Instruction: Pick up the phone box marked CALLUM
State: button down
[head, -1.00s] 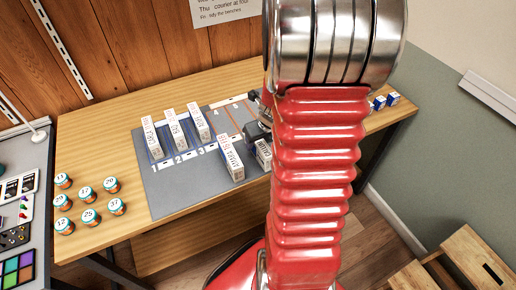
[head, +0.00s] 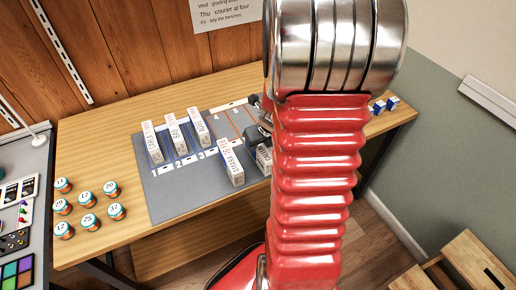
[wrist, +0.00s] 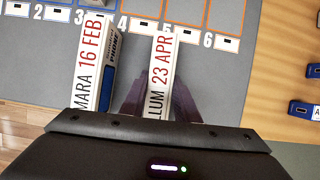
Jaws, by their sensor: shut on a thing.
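The phone box marked "...LUM 23 APR" (wrist: 160,75) stands between my gripper's fingers (wrist: 158,100) in the wrist view; the start of its name is hidden by my gripper. In the head view its end shows as a white box (head: 264,159), partly behind my red arm. My gripper (head: 258,134) is shut on this box. I cannot tell whether the box is touching the mat or just above it. The box marked MARA 16 FEB (wrist: 93,60) stands close on its left, also in the head view (head: 231,163).
Three more boxes stand in slots 1, 2 and 3 of the grey mat (head: 190,198). Orange-outlined slots 4, 5 and 6 (wrist: 180,12) look empty where visible. Numbered jars (head: 88,222) stand at left on the wooden table. Small blue items (head: 385,105) lie at right.

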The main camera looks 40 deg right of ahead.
notch_tip(320, 180, up, 10)
jog(key=shift+f, duration=0.1)
dwell(0.4)
dwell(0.5)
